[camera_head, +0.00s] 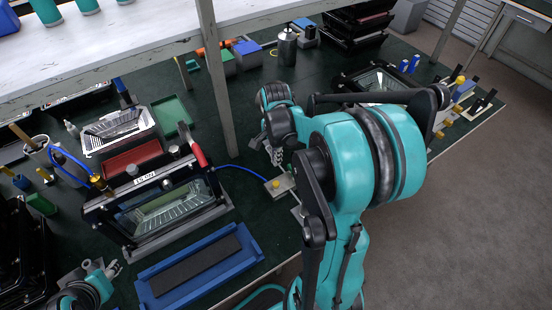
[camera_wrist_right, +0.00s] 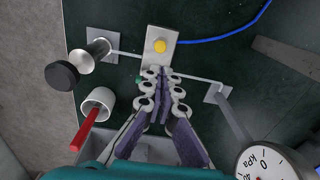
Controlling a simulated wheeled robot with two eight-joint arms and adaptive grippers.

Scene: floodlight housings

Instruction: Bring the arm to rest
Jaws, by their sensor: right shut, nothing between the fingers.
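My right arm reaches across the right half of the head view, and its gripper (camera_head: 274,150) hangs over the dark green bench top, partly hidden by its own wrist. In the right wrist view the right gripper (camera_wrist_right: 163,78) has its fingers together with nothing between them. The fingertips show just below a plate with a yellow button (camera_wrist_right: 160,46); I cannot tell whether they touch it. My left gripper (camera_head: 100,275) shows small at the lower left of the head view, beside the black housings, and its opening is unclear.
A floodlight housing (camera_head: 165,208) stands left of the right gripper, with a blue tray (camera_head: 240,262) in front. A pressure gauge (camera_wrist_right: 268,162), black knob (camera_wrist_right: 62,76) and white cup with a red rod (camera_wrist_right: 97,100) surround the gripper. A shelf post (camera_head: 215,80) rises nearby.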

